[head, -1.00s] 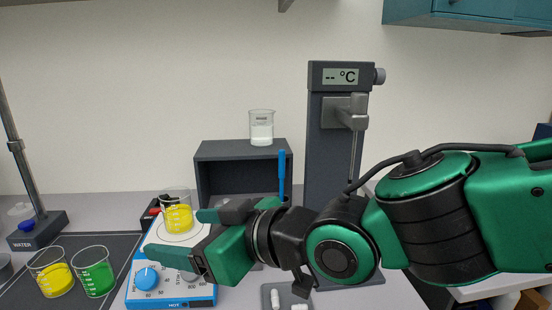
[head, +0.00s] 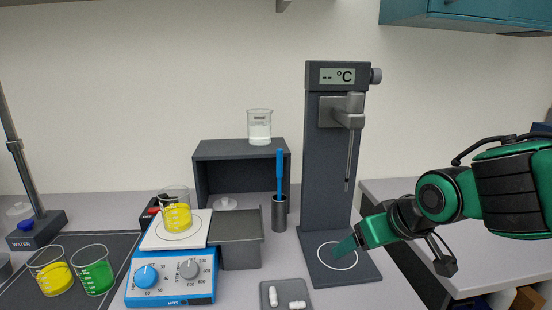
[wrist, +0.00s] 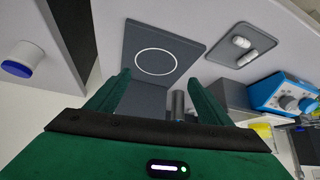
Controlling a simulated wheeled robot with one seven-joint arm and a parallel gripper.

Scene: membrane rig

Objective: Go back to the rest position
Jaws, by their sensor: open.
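My gripper (head: 348,245) is at the right in the head view, in front of the temperature stand (head: 328,170) and over the right part of its base. In the wrist view its two green fingers (wrist: 162,95) are spread apart with nothing between them. The white ring on the stand's base (wrist: 155,62) shows beyond the fingers. My arm reaches in from the right edge.
A blue hotplate (head: 172,290) carries a beaker of yellow liquid (head: 177,217). Beside it are a grey bin (head: 238,250) and a holder with a blue-handled tool (head: 280,180). Yellow (head: 54,279) and green (head: 95,277) beakers stand left. A small tray (head: 270,302) holds white pieces.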

